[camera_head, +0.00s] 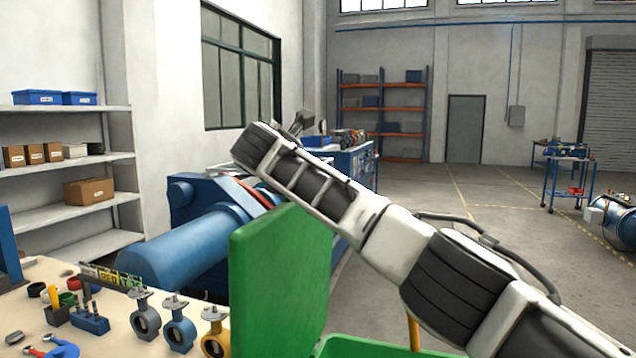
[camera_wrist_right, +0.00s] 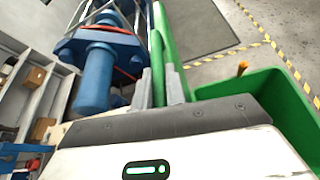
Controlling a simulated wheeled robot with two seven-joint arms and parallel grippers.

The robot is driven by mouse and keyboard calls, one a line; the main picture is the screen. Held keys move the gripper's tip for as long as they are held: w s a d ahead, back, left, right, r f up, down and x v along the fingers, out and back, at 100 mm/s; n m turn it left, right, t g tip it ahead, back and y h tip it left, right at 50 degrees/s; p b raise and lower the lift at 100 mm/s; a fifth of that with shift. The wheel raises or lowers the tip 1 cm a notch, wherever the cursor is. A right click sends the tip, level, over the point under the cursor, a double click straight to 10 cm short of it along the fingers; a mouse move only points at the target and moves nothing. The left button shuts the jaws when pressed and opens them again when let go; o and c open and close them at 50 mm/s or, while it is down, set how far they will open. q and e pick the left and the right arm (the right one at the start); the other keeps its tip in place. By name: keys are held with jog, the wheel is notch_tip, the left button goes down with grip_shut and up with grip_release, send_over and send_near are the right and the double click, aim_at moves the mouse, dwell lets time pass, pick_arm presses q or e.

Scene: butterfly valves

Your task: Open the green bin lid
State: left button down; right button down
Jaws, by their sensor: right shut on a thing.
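The green bin lid (camera_head: 278,285) stands upright in the head view, raised at the left side of the green bin (camera_head: 372,347). In the right wrist view, the lid (camera_wrist_right: 168,42) appears nearly edge-on, and the green bin (camera_wrist_right: 268,98) lies open to the right. My right gripper (camera_wrist_right: 160,90) is shut on the lid, with its grey fingers at the lid's edge. In the head view my right arm reaches across above the bin, and its fingertips cannot be made out. My left gripper is in neither view.
A workbench (camera_head: 105,325) left of the lid holds a grey valve (camera_head: 145,318), a blue valve (camera_head: 179,325) and a yellow valve (camera_head: 214,332). A big blue machine (camera_head: 200,240) stands behind it. Shelves (camera_head: 65,160) line the left wall.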

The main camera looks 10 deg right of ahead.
jog(key=shift+w+a, duration=0.3)
jog(key=shift+a, duration=0.1)
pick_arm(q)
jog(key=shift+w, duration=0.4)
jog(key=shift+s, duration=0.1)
pick_arm(e)
jog(key=c, duration=1.7)
grip_release()
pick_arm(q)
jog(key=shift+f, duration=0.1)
pick_arm(e)
jog(key=shift+s, duration=0.1)
